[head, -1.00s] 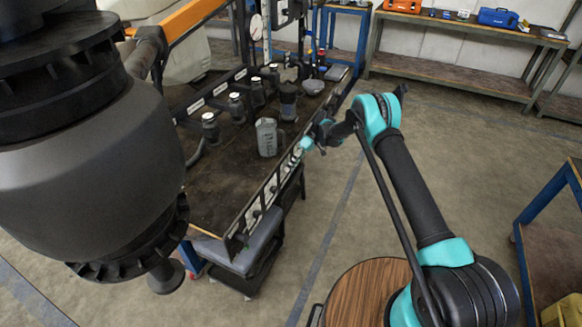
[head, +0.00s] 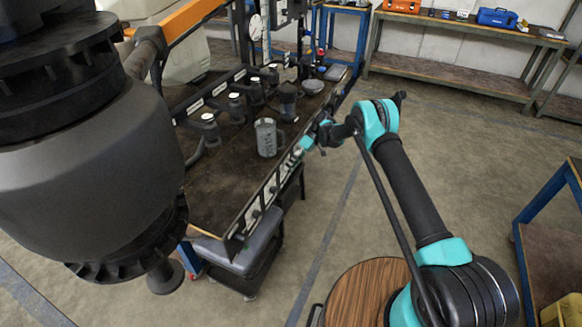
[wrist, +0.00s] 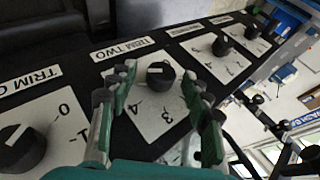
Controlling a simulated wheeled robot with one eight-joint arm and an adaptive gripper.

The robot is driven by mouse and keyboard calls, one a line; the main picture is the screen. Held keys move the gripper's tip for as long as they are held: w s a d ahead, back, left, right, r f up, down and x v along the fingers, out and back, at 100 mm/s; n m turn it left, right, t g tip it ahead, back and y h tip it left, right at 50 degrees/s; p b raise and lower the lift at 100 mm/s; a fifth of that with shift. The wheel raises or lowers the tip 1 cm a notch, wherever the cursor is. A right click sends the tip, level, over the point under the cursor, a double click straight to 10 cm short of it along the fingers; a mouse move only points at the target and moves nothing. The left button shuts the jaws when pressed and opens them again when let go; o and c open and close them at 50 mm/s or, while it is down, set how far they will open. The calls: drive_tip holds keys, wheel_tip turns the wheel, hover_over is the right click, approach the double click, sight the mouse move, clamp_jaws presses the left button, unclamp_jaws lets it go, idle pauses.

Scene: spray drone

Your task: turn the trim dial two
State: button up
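The trim dial two is a black round knob (wrist: 160,75) with a white pointer mark. It stands on a white numbered plate (wrist: 152,112) under a label reading TRIM TWO (wrist: 122,49). My gripper (wrist: 160,82) has green and grey fingers spread on either side of this dial. Gaps show between the knob and both fingers in the wrist view. In the head view my gripper (head: 312,142) is at the front panel (head: 262,200) of the workbench, and the dial is too small to make out.
Another trim dial (wrist: 20,148) sits at the left in the wrist view. More dials (wrist: 222,46) continue at the upper right. A grey jug (head: 267,138) and several dark bottles stand on the bench behind the panel.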

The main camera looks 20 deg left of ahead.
drive_tip(key=v, duration=1.2)
drive_tip(key=shift+r, duration=0.1)
drive_tip(key=s+d+r+m+t+h, duration=0.1)
drive_tip(key=s+d+r+m+t, duration=0.25)
drive_tip(key=d+r, duration=0.75)
drive_tip(key=s+d+r+m+t, duration=0.4)
drive_tip(key=d+r, duration=0.4)
drive_tip(key=d, duration=0.6)
drive_tip(key=s+d+f+m+t+h, duration=0.1)
drive_tip(key=s+d+m, duration=0.3)
drive_tip(key=s+d, duration=0.7)
drive_tip(key=s+d+f+m+t+h, duration=0.2)
drive_tip(key=s+d, duration=0.9)
drive_tip(key=s, duration=0.7)
drive_tip(key=shift+s+f+m+t+h, duration=0.15)
drive_tip(key=shift+s+m+t+h, duration=0.05)
drive_tip(key=shift+m+t+h, duration=0.6)
